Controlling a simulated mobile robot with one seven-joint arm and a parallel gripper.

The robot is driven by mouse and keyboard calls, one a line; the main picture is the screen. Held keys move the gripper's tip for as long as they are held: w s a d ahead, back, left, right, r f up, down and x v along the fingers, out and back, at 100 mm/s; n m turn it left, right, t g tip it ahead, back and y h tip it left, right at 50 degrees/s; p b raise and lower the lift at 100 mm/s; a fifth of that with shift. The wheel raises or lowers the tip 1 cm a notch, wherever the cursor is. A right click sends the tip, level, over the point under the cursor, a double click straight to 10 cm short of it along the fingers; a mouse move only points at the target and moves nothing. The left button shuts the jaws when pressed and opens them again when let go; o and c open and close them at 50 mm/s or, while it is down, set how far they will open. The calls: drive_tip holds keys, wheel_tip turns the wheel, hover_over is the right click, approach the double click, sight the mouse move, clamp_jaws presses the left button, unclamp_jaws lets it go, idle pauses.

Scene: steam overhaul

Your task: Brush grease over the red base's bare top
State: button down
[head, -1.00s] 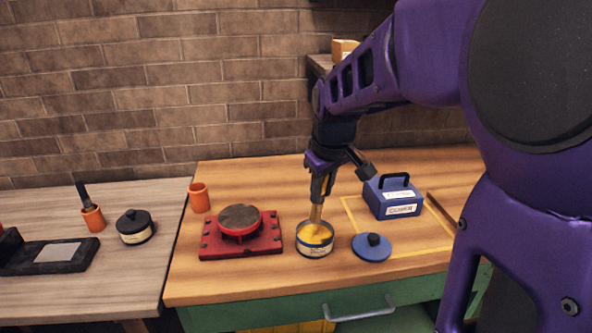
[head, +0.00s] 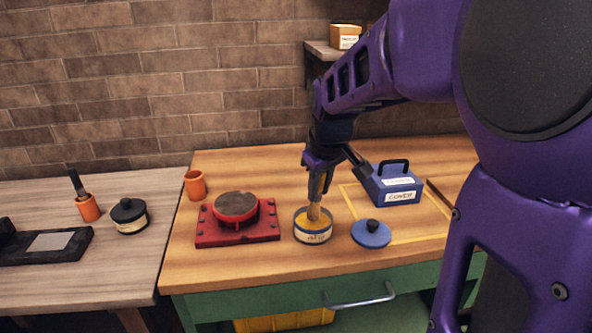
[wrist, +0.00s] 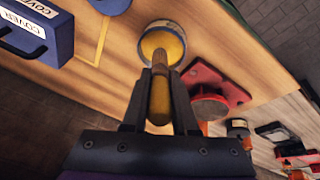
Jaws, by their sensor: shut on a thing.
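The red base (head: 238,236) stands on the wooden bench, with a round, dark grey bare top (head: 236,205). It also shows in the wrist view (wrist: 215,85). My gripper (head: 318,190) is shut on the brush (wrist: 159,98), by its wooden handle. The brush points down into the open grease tin (head: 313,238), just right of the base. The tin holds yellow grease and has a pale label; it also shows in the wrist view (wrist: 158,27). The bristles are hidden in the tin. The blue lid (head: 371,234) with a black knob lies on the bench right of the tin.
A blue box labelled COVER (head: 392,187) stands inside a yellow outline at the back right. An empty-looking orange cup (head: 195,186) stands behind the base. The left bench holds a black-lidded tin (head: 129,217) and an orange cup with a brush (head: 88,208).

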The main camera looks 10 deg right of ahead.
drive_tip(key=shift+f, duration=0.6)
idle(1.3)
drive_tip(key=shift+r, duration=0.1)
wheel_tip(320, 180, up, 7)
drive_tip(key=p, duration=0.5)
idle(0.3)
idle(0.5)
